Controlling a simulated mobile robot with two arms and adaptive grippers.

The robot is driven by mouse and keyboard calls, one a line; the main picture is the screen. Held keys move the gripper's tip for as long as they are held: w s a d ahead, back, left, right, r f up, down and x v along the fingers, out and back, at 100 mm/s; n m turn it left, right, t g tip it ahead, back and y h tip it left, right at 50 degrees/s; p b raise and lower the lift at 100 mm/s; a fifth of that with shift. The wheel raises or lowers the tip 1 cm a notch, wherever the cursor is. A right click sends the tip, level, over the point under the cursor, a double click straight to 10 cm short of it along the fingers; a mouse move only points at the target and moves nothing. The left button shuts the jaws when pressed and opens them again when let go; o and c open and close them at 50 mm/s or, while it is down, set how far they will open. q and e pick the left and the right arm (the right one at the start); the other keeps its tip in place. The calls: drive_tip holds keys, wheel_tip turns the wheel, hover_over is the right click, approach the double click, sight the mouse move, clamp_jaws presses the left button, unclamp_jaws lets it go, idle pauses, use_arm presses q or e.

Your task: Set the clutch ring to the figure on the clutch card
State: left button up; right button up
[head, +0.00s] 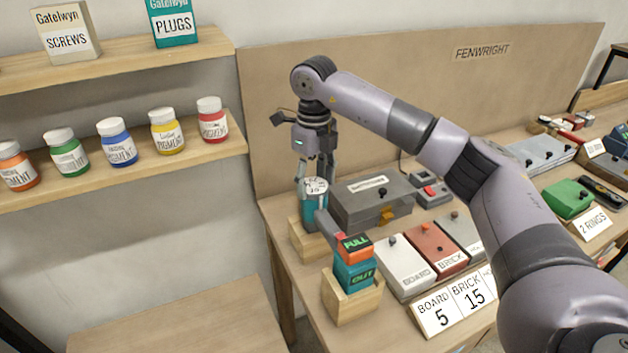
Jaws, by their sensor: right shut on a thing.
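My right gripper (316,177) points down from above, its fingers shut around the pale, numbered clutch ring (316,187). The ring sits on top of a teal drill (314,212) standing in a wooden block (306,243). The fingers partly hide the ring, and its figures are too small to read. The clutch card (450,306) stands at the table's front edge and reads BOARD 5 and BRICK 15; its right end is hidden by my arm. My left gripper is not in view.
White (402,264) and red-brown (436,248) boxes lie behind the card. Shelves with pigment jars (118,147) are left.

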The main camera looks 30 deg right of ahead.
drive_tip(key=m, duration=0.3)
drive_tip(key=shift+r+m, duration=0.1)
drive_tip(key=shift+m, duration=0.3)
drive_tip(key=m, duration=0.3)
drive_tip(key=shift+m, duration=0.3)
drive_tip(key=m, duration=0.6)
drive_tip(key=shift+b, duration=0.3)
drive_tip(key=shift+m, duration=0.3)
drive_tip(key=o, duration=1.2)
drive_tip(key=shift+c, duration=0.2)
